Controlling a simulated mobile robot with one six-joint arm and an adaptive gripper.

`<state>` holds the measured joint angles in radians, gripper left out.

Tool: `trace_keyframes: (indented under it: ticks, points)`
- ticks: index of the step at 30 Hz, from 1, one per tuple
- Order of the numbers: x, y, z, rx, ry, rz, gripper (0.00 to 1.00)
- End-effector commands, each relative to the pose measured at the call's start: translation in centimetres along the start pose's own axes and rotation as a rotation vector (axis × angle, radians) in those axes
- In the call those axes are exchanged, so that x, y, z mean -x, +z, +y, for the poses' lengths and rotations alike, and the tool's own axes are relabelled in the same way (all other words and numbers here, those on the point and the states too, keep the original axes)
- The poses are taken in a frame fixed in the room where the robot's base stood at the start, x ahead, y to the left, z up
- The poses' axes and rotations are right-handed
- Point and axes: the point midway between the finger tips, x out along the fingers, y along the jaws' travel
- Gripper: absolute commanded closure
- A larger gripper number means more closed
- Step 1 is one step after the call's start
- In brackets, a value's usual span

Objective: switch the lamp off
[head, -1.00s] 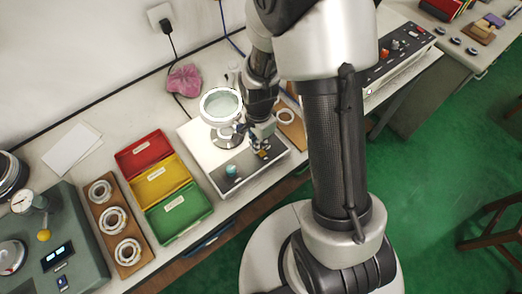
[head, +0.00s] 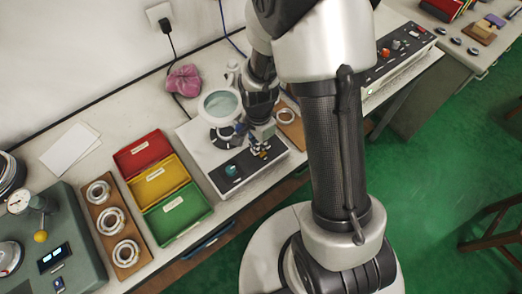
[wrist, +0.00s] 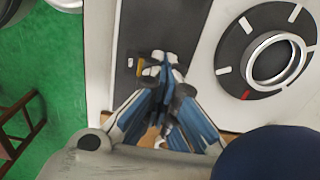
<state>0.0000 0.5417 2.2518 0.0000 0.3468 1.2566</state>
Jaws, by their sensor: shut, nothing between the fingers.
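The ring lamp (head: 220,104), a round magnifier with a pale rim, stands over the white-topped instrument box (head: 192,136). Its rim is not glowing. A dark strip with controls runs along the box's front, with a teal knob (head: 232,171) at its left. My gripper (head: 257,148) points down over the right part of this strip, right of the lamp. In the wrist view, the shut, empty fingers (wrist: 165,72) are over the dark panel (wrist: 180,22), beside a small yellow and white part (wrist: 140,68). The fingers hide part of the panel, so contact is unclear.
Red (head: 143,147), yellow and green open bins stand left of the box. A wooden tray of bearing rings (head: 98,216) is farther left. A pink cloth (head: 183,80) lies behind. A wooden piece with a ring (head: 286,115) is to the right.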

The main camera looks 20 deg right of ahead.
Motion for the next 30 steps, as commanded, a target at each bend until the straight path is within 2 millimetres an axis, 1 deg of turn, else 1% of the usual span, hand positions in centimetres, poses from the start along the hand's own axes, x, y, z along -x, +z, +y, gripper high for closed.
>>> trace_keyframes:
  ticks: [5, 25, 30]
  points:
    - [0.9, 0.0, 0.1, 0.0, 0.001, 0.0, 1.0]
    - [6.4, 0.0, 0.0, 0.0, 0.001, 0.0, 1.0]
    - [7.1, 0.0, 0.1, 0.0, 0.002, -0.001, 1.0]
